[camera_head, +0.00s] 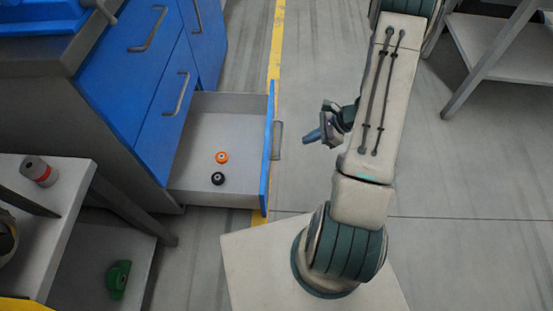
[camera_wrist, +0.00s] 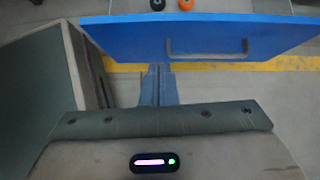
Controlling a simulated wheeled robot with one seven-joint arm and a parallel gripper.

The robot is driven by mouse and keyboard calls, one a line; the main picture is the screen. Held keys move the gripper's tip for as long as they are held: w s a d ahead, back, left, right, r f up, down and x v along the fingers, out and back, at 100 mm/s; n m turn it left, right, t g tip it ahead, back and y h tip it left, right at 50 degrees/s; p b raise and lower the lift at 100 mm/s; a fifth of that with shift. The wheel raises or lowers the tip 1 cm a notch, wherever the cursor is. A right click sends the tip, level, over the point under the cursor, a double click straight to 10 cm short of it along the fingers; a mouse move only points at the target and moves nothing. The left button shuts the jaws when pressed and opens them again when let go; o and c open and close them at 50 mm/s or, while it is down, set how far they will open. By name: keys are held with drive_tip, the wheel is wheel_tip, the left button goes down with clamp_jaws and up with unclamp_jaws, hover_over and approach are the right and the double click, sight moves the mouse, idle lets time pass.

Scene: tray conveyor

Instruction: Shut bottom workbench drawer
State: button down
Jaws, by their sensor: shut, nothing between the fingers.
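The bottom workbench drawer (camera_head: 213,189) stands pulled far out of the blue workbench (camera_head: 130,75) in the head view. Its blue front (camera_head: 267,150) carries a grey bar handle (camera_head: 277,141). An orange wheel-like part (camera_head: 221,157) and a black one (camera_head: 217,178) lie inside it. In the wrist view the blue drawer front (camera_wrist: 120,37) and its handle (camera_wrist: 207,56) are ahead of my gripper. My gripper (camera_head: 306,137) is shut and empty, to the right of the drawer front and apart from it. Its fingers also show in the wrist view (camera_wrist: 157,72).
The drawers above have handles and look shut. A grey side table (camera_head: 72,210) with a red-and-grey part (camera_head: 39,170) and a green part (camera_head: 118,279) on its lower shelf stands at left. A grey rack (camera_head: 500,50) stands at upper right. Floor between is clear.

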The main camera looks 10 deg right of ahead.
drive_tip(key=b+x, duration=0.5)
drive_tip(key=x, duration=0.9)
drive_tip(key=shift+w+a+r+m, duration=0.25)
drive_tip(key=shift+w+r+m, duration=0.05)
drive_tip(key=shift+w+m, duration=0.1)
